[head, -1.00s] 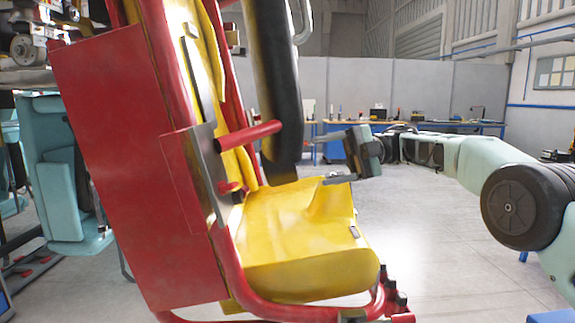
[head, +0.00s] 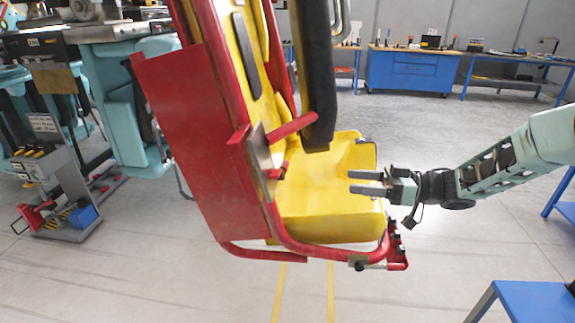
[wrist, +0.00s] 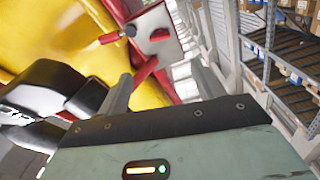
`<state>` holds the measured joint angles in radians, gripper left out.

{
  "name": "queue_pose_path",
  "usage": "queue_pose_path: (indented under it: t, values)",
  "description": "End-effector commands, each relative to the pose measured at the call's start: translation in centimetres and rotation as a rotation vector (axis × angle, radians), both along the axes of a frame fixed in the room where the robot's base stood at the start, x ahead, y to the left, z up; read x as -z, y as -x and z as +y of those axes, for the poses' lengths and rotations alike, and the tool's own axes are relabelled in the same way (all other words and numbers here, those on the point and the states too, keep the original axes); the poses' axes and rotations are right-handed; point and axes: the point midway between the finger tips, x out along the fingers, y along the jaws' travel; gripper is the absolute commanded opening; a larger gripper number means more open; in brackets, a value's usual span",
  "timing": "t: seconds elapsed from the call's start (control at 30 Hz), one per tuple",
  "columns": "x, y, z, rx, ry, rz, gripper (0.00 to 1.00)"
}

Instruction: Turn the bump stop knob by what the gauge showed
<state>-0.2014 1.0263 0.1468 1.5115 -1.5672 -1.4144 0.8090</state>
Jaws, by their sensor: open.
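The ride seat has a yellow shell (head: 325,208), a red frame and red side panel (head: 180,130), and a black padded restraint (head: 317,75). A grey plate (head: 262,148) sits on its side, with a red bar (head: 292,127) beside it. I cannot tell for sure that this is the bump stop knob. My gripper (head: 352,182) is open and empty, beside the yellow seat; its fingers also show in the wrist view (wrist: 162,88). No gauge is readable.
Blue benches (head: 412,72) stand at the back. A blue table (head: 530,300) is at the lower right. Teal seats (head: 120,110) and a grey stand (head: 60,190) are at the left. A shelf rack with boxes (wrist: 285,70) shows in the wrist view.

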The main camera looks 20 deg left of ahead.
Motion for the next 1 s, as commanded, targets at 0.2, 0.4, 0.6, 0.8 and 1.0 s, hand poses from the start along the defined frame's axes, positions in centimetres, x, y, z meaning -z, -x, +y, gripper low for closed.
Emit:
queue_pose_path:
  t: [0.2, 0.4, 0.6, 0.8, 1.0]
  values:
    - [-0.3, 0.7, 3.6, -0.004, -0.001, -0.002, 0.67]
    - [-0.4, 1.5, 7.8, -0.005, -0.003, -0.003, 0.67]
    - [-0.4, 2.3, 11.9, -0.005, -0.003, -0.004, 0.67]
    - [-0.2, 2.8, 14.9, -0.003, -0.002, -0.005, 0.67]
    - [-0.1, 3.1, 16.3, -0.002, -0.002, -0.005, 0.67]
